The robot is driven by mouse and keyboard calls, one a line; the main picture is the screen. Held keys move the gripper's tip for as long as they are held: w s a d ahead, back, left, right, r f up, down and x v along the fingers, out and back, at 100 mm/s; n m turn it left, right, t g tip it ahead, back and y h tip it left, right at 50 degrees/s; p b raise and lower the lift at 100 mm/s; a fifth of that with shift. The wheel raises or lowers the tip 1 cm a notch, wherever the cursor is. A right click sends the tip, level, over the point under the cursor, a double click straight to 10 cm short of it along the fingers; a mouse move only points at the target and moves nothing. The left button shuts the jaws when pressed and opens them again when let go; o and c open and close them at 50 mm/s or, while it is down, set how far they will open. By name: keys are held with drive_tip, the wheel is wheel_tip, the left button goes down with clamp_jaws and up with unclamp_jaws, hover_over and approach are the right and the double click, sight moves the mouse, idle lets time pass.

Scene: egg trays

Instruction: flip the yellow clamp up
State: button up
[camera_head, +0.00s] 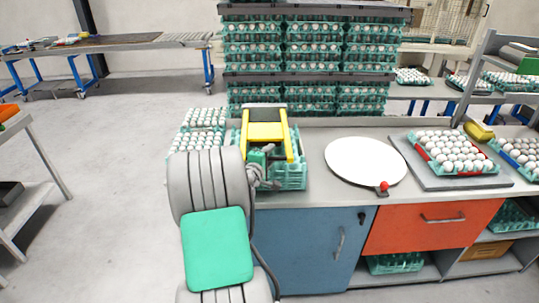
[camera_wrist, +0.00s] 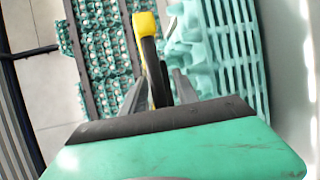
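The yellow clamp (camera_head: 265,132) shows in the head view as a yellow frame above green trays at the counter's left end; my arm partly covers it. In the wrist view a yellow tip (camera_wrist: 145,24) sits on a dark curved lever that runs down between the two grey fingers of my gripper (camera_wrist: 158,88). The fingers stand apart on either side of the lever. I cannot make out clear contact with it. In the head view my gripper is mostly hidden behind my arm, close to the clamp's near side.
White eggs in green trays (camera_head: 202,119) lie left of the clamp. A tall stack of egg trays (camera_head: 310,50) stands behind.

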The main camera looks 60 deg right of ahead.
drive_tip(key=shift+c, duration=0.6)
clamp_jaws()
idle(0.8)
